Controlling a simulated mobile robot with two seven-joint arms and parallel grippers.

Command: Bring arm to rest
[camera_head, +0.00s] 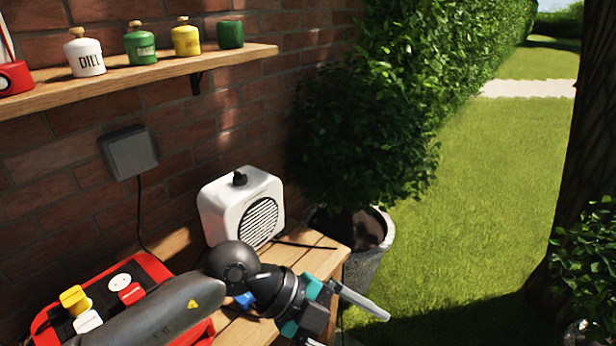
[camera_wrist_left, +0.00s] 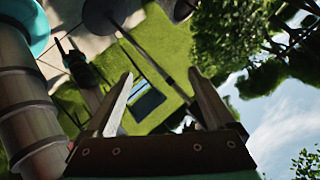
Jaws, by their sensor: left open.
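My left arm comes in from the lower left in the head view, over the wooden table. My left gripper (camera_head: 352,318) points to the lower right, past the table's right end and over the grass side. One pale finger shows clearly there; the other is mostly hidden or cut off. In the left wrist view both fingers of the left gripper (camera_wrist_left: 160,84) stand apart with nothing between them. Grass, trees and sky show beyond them.
A red tray (camera_head: 42,326) with coloured pieces lies partly behind my left arm. A white speaker-like box (camera_head: 227,211) stands on the table (camera_head: 312,252) near the brick wall. A shelf (camera_head: 130,80) holds several jars. A potted bush (camera_head: 365,272) stands beyond the table's end.

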